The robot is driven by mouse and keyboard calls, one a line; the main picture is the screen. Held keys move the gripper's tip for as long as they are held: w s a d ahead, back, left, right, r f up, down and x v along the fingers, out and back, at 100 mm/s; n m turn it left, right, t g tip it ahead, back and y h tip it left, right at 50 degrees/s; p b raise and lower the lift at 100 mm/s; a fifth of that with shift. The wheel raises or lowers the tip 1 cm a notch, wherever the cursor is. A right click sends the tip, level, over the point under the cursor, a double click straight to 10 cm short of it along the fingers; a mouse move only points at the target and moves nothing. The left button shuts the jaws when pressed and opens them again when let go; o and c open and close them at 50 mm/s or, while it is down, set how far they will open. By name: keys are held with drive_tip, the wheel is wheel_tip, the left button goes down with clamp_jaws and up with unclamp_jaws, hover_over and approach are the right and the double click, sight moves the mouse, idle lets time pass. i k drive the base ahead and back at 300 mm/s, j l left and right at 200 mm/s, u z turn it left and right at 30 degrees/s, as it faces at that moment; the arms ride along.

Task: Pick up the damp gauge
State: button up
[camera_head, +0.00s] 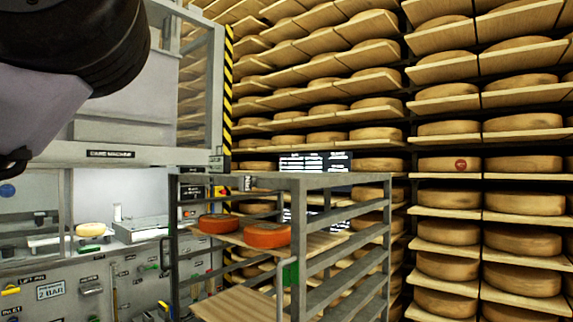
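I cannot pick out the damp gauge for certain. Several small tools and labelled fittings hang on the grey panel (70,272) at the lower left, too small to identify. A light metal device (138,230) rests on the white counter above that panel. Dark and lavender parts of my arm fill the upper left corner and hide what is behind them. My gripper's fingertips cannot be made out in this view.
A metal rack trolley (340,178) stands in the middle, with two orange cheese wheels (267,235) on a wooden board. Tall shelves of cheese wheels (525,164) fill the back and right. A pale cheese (90,229) sits on the counter below the care machine (110,154).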

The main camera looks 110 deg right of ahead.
sight(221, 165)
drive_tip(key=z, duration=3.65)
drive_tip(key=j+z, duration=0.25)
drive_tip(key=z, duration=0.2)
drive_tip(key=i+j+z, duration=0.1)
drive_tip(key=j+z, duration=0.3)
drive_tip(key=l, duration=0.1)
